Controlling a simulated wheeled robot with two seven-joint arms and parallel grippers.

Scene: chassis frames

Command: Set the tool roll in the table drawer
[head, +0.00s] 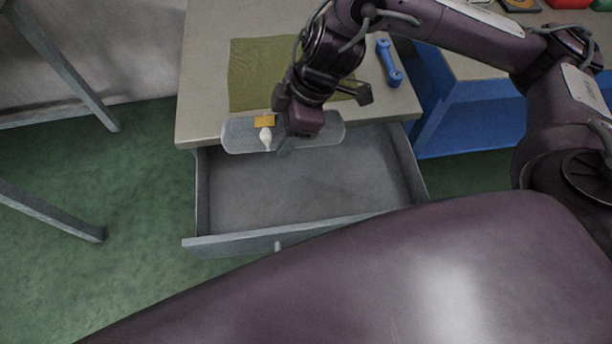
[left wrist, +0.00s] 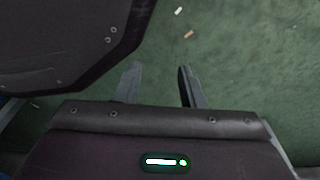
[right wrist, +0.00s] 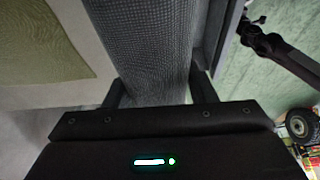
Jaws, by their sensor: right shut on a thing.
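The tool roll (head: 240,134) is a grey, rounded, mesh-textured bundle with an orange tag and a white piece on it. My right gripper (head: 287,143) is shut on it and holds it over the back part of the open drawer, by the table's front edge. In the right wrist view the roll (right wrist: 155,45) lies between the two fingers (right wrist: 160,92). The table drawer (head: 290,190) is pulled out and its visible floor is bare. My left gripper (left wrist: 160,88) shows only in the left wrist view, fingers apart and empty above the green floor.
The table top (head: 205,75) carries an olive cloth (head: 250,70) and a blue dumbbell-shaped part (head: 388,62). A blue frame (head: 465,110) stands right of the table. Grey metal legs (head: 65,65) stand at the left. Green floor is open left of the drawer.

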